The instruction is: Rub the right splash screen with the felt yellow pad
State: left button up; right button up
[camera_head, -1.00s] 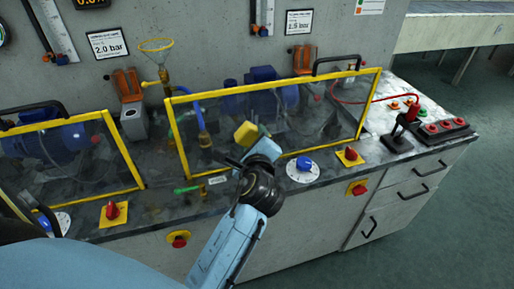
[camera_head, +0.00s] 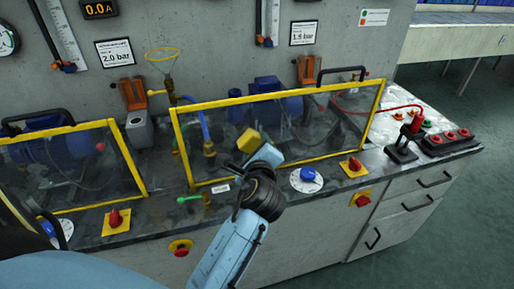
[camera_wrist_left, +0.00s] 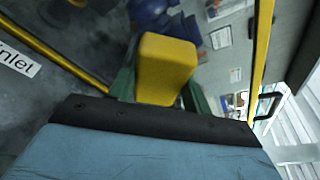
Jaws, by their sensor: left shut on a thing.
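The right splash screen (camera_head: 330,118) is a clear panel in a yellow frame, standing on the bench in front of a blue pump. My left gripper (camera_head: 258,148) is shut on the felt yellow pad (camera_head: 249,140) in front of the lower middle of this screen. In the left wrist view the pad (camera_wrist_left: 166,68) sits upright between the dark green fingers, with the yellow screen frame (camera_wrist_left: 262,50) to its right. I cannot tell whether the pad touches the panel. My right gripper is not in view.
The left splash screen (camera_head: 75,165) stands to the left. Along the bench front are a blue dial (camera_head: 308,176), red knobs on yellow plates (camera_head: 353,166) and a green-handled valve (camera_head: 190,199). A red-button control box (camera_head: 450,138) is at the right end.

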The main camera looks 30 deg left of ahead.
pick_arm(q)
jog(key=shift+w+a, duration=0.4)
jog(key=shift+a, duration=0.05)
